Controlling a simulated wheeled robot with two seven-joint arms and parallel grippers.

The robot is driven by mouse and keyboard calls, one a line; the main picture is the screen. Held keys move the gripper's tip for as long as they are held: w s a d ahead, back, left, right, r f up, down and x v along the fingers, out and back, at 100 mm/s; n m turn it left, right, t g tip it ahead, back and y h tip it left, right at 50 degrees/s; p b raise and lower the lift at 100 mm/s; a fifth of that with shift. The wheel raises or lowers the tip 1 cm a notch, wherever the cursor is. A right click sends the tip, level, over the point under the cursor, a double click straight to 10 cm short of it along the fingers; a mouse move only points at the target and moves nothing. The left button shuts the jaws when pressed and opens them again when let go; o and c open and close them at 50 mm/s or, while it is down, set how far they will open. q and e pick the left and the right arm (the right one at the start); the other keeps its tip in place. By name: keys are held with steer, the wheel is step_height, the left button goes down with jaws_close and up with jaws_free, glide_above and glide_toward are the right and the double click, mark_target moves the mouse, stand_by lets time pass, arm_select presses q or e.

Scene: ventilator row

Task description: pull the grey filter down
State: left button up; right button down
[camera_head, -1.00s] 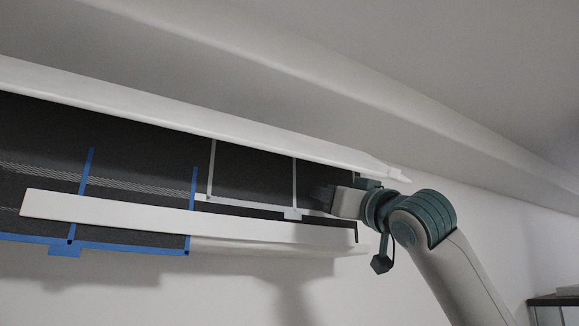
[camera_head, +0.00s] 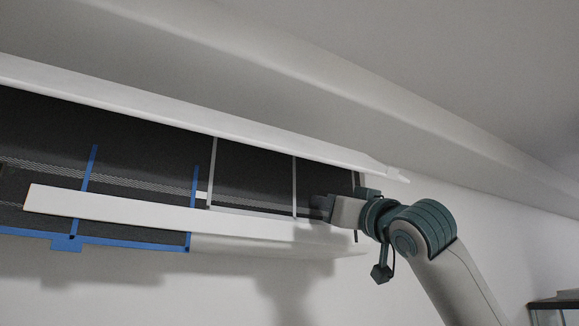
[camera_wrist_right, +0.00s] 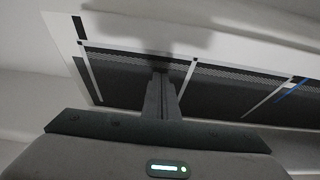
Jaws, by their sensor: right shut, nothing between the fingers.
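The grey filter (camera_head: 252,180) is a dark mesh panel with light grey vertical strips, set in the ventilator row between the upper white rail and the lower white strip. Its lower edge runs just above or behind that strip; I cannot tell which. In the right wrist view the filter (camera_wrist_right: 130,82) lies behind my fingers. My right gripper (camera_head: 319,208) is at the filter's lower right end, shut and empty. Its fingertips (camera_wrist_right: 160,72) overlap the filter's edge near the white strip; whether they touch is unclear. My left gripper is not in view.
A blue-framed filter (camera_head: 135,195) is left of the grey one. The upper white rail (camera_head: 250,135) runs above and the lower white strip (camera_head: 110,208) crosses below. A dark-edged shelf (camera_head: 555,302) stands at lower right. The wall below the row is clear.

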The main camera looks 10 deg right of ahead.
mark_target(313, 217)
steer(key=shift+w+f+b, duration=0.1)
steer(key=shift+f+b, duration=1.25)
steer(key=shift+f, duration=0.4)
steer(key=shift+s+f+b, duration=0.1)
steer(key=shift+s+b, duration=0.15)
steer(key=shift+b, duration=0.1)
stand_by(0.3)
steer(key=shift+s, duration=0.1)
steer(key=shift+s+d, duration=0.15)
steer(key=shift+s, duration=0.05)
steer(key=shift+w+r, duration=0.1)
steer(key=shift+r, duration=0.1)
steer(key=shift+r+p, duration=2.15)
steer(key=shift+r, duration=0.75)
steer(key=shift+w+a, duration=0.2)
steer(key=shift+w, duration=0.2)
